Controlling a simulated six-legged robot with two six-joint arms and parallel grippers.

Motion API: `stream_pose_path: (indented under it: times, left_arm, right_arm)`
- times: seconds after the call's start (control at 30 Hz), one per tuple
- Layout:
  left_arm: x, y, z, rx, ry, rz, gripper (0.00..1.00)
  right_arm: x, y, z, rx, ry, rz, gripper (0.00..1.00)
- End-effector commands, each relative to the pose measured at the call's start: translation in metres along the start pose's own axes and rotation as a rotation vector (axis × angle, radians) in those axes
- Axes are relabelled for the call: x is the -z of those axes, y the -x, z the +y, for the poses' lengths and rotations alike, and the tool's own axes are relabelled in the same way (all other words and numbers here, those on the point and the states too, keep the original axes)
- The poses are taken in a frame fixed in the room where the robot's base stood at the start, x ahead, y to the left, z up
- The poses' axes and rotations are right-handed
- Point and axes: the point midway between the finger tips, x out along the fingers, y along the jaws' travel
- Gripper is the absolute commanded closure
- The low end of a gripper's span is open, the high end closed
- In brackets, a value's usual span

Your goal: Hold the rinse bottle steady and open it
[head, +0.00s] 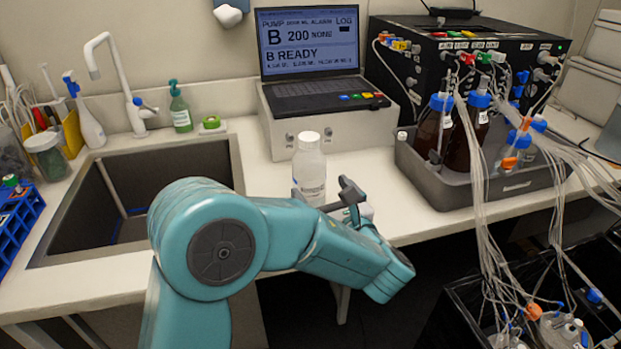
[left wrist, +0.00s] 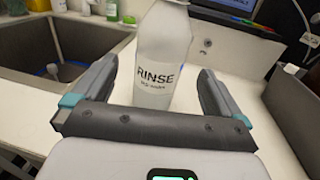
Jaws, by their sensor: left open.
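The rinse bottle (head: 309,165) is a translucent white bottle with a white cap (head: 309,137). It stands upright on the bench in front of the laptop box. In the left wrist view the bottle (left wrist: 164,50) shows its RINSE label, and its top is cut off by the frame. My left gripper (head: 325,190) is open, at the near side of the bottle. In the left wrist view the open fingers of my left gripper (left wrist: 158,85) stand on either side of the lower bottle, with visible gaps. My right gripper is not in view.
A sink (head: 135,190) lies to the left. A laptop (head: 308,50) on a white box (head: 335,128) stands behind the bottle. A grey tray (head: 410,160) with brown bottles and tubing (head: 480,170) stands to the right. Bare bench lies between bottle and tray.

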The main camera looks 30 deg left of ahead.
Motion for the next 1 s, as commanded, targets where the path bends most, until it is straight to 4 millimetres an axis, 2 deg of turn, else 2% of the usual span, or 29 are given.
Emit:
stream_pose_path:
  times: [0.1, 0.37, 0.6, 0.7, 0.9, 0.93, 1.0]
  left_arm:
    - [0.0, -0.023, 0.001, -0.003, 0.0, 0.0, 0.0]
    - [0.001, -0.047, -0.001, -0.001, -0.001, 0.001, 0.0]
    - [0.003, -0.085, -0.004, 0.0, 0.0, 0.0, 0.0]
    - [0.003, -0.091, -0.005, 0.002, -0.001, 0.001, 0.0]
    - [0.004, -0.091, -0.005, 0.003, -0.001, 0.001, 0.0]
    - [0.004, -0.091, -0.005, 0.003, -0.001, 0.001, 0.06]
    - [0.004, -0.091, -0.005, 0.003, -0.001, 0.001, 0.29]
  right_arm:
    - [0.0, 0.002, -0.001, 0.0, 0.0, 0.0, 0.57]
    - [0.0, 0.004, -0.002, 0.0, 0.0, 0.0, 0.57]
    - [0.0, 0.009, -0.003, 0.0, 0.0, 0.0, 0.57]
    - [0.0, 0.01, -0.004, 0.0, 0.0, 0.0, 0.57]
    - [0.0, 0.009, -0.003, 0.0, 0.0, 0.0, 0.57]
    - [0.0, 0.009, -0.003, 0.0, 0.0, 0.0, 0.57]
    - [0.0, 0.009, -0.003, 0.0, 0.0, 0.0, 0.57]
